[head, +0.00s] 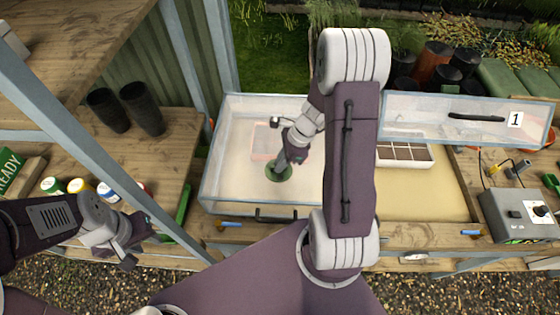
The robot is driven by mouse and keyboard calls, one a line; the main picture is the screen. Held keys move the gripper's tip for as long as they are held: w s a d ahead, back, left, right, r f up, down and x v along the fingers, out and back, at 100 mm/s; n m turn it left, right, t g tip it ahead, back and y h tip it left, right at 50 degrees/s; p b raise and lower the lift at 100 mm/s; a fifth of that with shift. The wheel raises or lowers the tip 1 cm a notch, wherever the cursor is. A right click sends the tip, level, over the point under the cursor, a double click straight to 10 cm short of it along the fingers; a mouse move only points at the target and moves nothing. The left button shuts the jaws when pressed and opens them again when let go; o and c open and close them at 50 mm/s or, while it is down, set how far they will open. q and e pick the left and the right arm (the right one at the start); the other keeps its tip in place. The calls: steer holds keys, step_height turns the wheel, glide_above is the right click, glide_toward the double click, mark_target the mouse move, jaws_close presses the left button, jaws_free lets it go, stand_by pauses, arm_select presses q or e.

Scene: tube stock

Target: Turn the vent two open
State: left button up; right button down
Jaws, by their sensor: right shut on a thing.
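The vent (279,174), a dark green round disc, sits on the clear lid (232,122) of the left propagator box in the head view. My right gripper (281,164) reaches down onto it from above and is shut on it; the fingers hide its middle, so its setting cannot be read. No number shows on this lid. A second clear lid (420,106) marked 1 stands raised on the right box. My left gripper (128,250) is low at the left, before the bench edge, away from the vent; its fingers are too small to read.
A seed tray (403,154) lies in the open right box. A grey control box (518,214) stands at the right. Black pots (142,108) and several small jars (78,186) stand on the left bench. A black handle (276,214) is on the left box's front.

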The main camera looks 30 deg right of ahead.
steer(key=n+p, duration=0.1)
steer(key=n+g+p, duration=0.1)
steer(key=n, duration=0.1)
steer(key=shift+w+r+n, duration=0.15)
steer(key=shift+r+n, duration=0.05)
steer(key=shift+n, duration=0.1)
steer(key=n+g+p, duration=0.1)
steer(key=n, duration=0.2)
steer(key=shift+w+n+g, duration=0.1)
steer(key=shift+n+g, duration=0.2)
steer(key=shift+g, duration=0.1)
steer(key=n+g+p, duration=0.1)
steer(key=n, duration=0.2)
steer(key=shift+w+f+n+h, duration=0.1)
steer(key=shift+n+h, duration=0.2)
steer(key=shift+n, duration=0.1)
steer(key=n+g+h, duration=0.1)
steer(key=n, duration=0.3)
steer(key=shift+n+p, duration=0.3)
steer(key=shift+n+g, duration=0.3)
steer(key=c, duration=1.5)
jaws_free()
steer(key=shift+f, duration=0.1)
